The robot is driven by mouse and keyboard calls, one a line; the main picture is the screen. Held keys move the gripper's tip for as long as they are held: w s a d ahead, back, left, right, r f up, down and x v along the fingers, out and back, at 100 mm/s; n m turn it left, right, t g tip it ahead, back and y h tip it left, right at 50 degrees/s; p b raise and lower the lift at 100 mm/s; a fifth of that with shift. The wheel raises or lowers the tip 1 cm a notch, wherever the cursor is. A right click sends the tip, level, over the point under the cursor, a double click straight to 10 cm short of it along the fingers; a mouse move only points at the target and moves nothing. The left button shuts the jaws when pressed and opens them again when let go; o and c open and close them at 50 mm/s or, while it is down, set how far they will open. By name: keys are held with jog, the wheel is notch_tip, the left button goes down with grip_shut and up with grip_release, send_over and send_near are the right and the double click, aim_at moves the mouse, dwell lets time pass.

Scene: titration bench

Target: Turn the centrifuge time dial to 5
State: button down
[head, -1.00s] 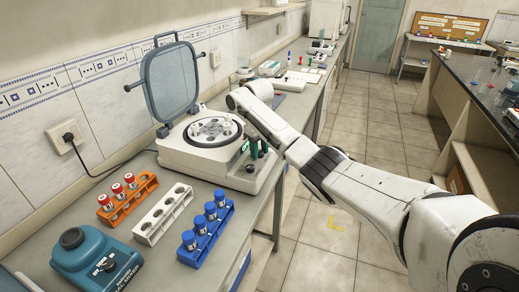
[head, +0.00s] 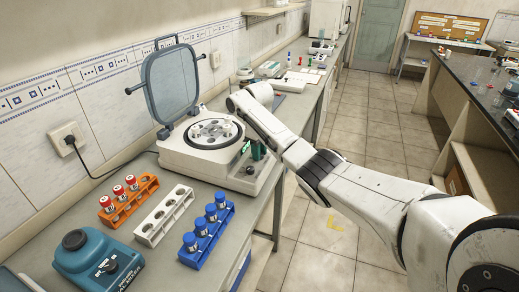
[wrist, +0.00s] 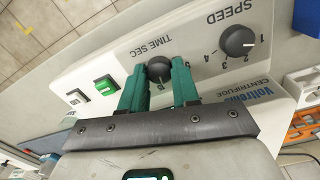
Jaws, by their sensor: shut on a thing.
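The centrifuge (head: 190,168) stands on the bench with its lid (head: 172,85) raised and its rotor (head: 214,132) exposed. Its front panel (wrist: 210,75) appears upside down in the wrist view. The black time dial (wrist: 159,68), by the "TIME SEC" label, sits between the two green fingers of my gripper (wrist: 159,76). The gripper is shut on this dial. The fingers cover most of its scale, and I cannot read the setting surely. The speed dial (wrist: 237,40) is to its right in the wrist view, untouched.
A lit green switch (wrist: 107,85) is close beside the fingers. On the bench are an orange rack (head: 128,200) with red-capped tubes, a white rack (head: 163,217), a blue rack (head: 207,232) with tubes, and a teal device (head: 85,268). Floor to the right is clear.

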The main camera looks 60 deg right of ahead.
jog(key=n+p, duration=0.1)
jog(key=n, duration=0.3)
jog(key=shift+n+p, duration=0.3)
jog(key=n, duration=0.3)
jog(key=shift+n+p, duration=0.4)
jog(key=n, duration=0.3)
jog(key=shift+n+p, duration=0.35)
jog(key=shift+n, duration=1.65)
jog(key=c, duration=0.8)
grip_release()
